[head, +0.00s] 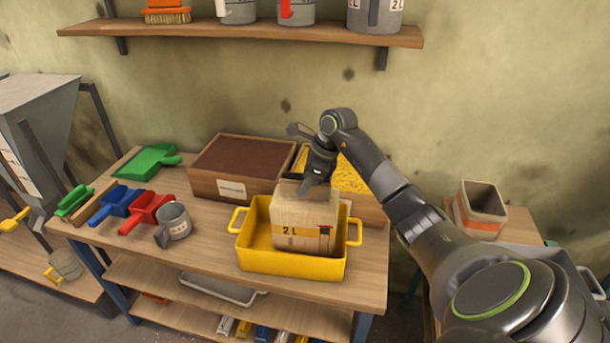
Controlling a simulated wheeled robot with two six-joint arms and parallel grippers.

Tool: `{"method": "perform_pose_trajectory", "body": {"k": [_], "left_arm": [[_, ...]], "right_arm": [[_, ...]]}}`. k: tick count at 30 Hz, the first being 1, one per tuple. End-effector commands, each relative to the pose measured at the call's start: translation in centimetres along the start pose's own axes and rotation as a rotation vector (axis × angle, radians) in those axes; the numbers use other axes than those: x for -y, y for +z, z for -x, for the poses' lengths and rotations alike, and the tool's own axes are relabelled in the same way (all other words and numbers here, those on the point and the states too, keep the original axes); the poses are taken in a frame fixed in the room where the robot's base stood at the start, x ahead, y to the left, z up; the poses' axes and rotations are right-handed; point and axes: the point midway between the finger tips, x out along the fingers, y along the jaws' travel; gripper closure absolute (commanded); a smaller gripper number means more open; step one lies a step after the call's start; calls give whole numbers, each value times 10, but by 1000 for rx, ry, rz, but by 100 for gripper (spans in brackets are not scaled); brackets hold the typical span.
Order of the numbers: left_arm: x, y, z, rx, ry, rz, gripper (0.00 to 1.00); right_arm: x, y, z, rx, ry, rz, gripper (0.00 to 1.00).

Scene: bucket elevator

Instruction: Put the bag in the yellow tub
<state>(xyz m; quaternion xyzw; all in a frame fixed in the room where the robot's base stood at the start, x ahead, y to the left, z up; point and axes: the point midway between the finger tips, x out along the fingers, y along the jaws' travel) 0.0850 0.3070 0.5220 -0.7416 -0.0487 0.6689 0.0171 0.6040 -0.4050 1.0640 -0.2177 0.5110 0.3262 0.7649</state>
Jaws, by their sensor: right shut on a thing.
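The bag (304,222) is a beige, boxy paper bag marked "2 L" with a small dark and red print. It is upright, with its lower part inside the yellow tub (290,268). The tub has two side handles and stands at the front right of the wooden table. Whether the bag's base touches the tub floor is hidden by the tub's front wall. My right gripper (310,184) is shut on the top of the bag from above. My left gripper is not in view.
Behind the tub stand a wooden box of brown material (242,162) and one of yellow grains (350,178). A shelf (240,32) hangs above.

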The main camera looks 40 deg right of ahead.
Motion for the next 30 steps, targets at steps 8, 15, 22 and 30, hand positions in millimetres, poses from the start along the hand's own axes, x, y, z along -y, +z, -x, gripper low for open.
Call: {"method": "perform_pose_trajectory", "body": {"k": [8, 15, 22, 30], "left_arm": [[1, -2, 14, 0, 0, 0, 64], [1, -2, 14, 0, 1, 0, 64], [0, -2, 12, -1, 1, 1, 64], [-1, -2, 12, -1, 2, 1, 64]], "right_arm": [[-1, -9, -24, 3, 1, 0, 100], [0, -12, -32, 4, -3, 3, 100], [-1, -15, -35, -1, 1, 0, 64], [-1, -15, -35, -1, 2, -1, 48]]}}
